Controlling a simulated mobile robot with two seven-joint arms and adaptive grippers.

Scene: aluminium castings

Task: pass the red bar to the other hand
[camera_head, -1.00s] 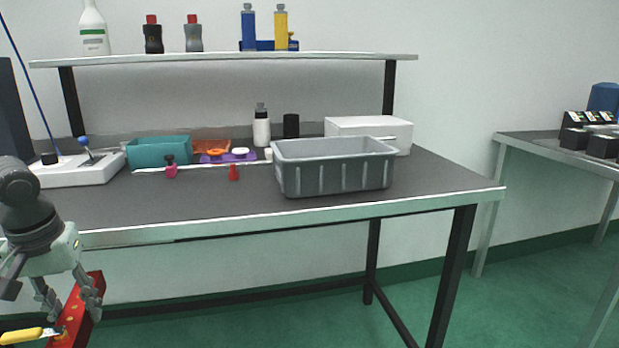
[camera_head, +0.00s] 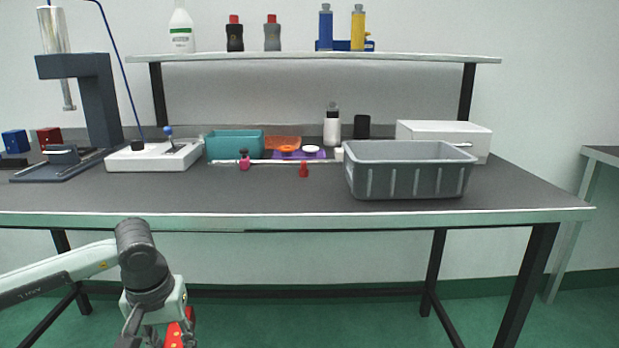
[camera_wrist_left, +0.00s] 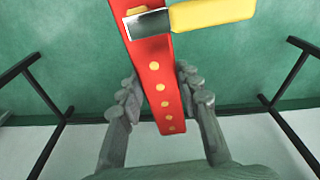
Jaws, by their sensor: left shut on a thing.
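The red bar (camera_wrist_left: 159,85) has a row of yellow dots along its face. My left gripper (camera_wrist_left: 160,105) is shut on it in the left wrist view, one finger on each side. In the head view my left gripper sits at the bottom left, in front of the table. Only a small part of the red bar (camera_head: 181,335) shows there, cut off by the lower edge. A yellow-handled thing (camera_wrist_left: 212,13) with a flat dark end crosses the bar's far part; I cannot tell whether they are fixed together. My right gripper is not in view.
A grey bin (camera_head: 410,180) stands on the workbench (camera_head: 250,197), right of a teal bin (camera_head: 235,146) and a small red piece (camera_head: 304,170). A dark press (camera_head: 92,100) and a white-based device (camera_head: 150,158) stand at the left. The bench's front middle is clear.

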